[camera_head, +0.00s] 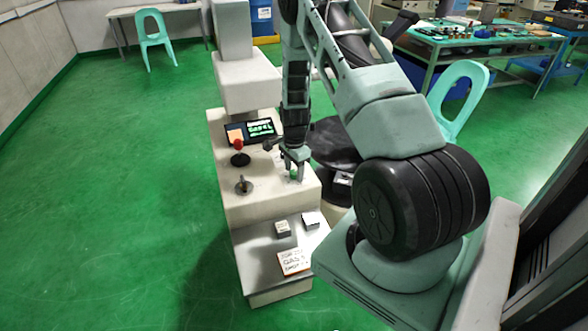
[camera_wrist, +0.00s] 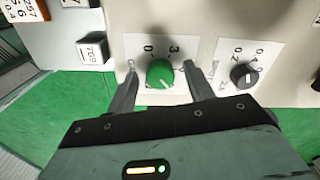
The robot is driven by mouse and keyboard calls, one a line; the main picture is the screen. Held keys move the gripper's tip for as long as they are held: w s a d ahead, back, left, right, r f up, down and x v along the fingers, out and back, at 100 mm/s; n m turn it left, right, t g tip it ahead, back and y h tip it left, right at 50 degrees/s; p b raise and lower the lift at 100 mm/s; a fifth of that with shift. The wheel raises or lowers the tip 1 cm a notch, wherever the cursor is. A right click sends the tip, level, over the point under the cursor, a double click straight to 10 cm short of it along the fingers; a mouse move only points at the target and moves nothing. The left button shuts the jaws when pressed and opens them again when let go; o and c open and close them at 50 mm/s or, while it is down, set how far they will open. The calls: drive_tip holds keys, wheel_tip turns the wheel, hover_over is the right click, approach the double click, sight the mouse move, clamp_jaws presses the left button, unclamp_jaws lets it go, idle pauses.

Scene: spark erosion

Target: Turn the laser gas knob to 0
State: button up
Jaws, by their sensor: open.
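A green knob (camera_wrist: 160,74) sits on a white label plate on the machine's pale panel. Its white pointer line slants toward the lower right of the wrist view. The digits 0 and 3 show above it; a finger partly hides the lettering at its left. My gripper (camera_wrist: 162,66) is open, with one finger on each side of the green knob; I cannot tell whether either touches it. In the head view my gripper (camera_head: 294,166) points down over the panel, and the green knob (camera_head: 294,174) shows small between its fingers.
A black knob (camera_wrist: 244,76) with its own scale sits to the right of my gripper. A small grey block (camera_wrist: 93,50) is at the left. On the machine (camera_head: 245,208) stand a red-topped joystick (camera_head: 239,150), a metal knob (camera_head: 244,186) and a screen (camera_head: 251,131).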

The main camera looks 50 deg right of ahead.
drive_tip(key=c, duration=1)
drive_tip(key=shift+o, duration=0.2)
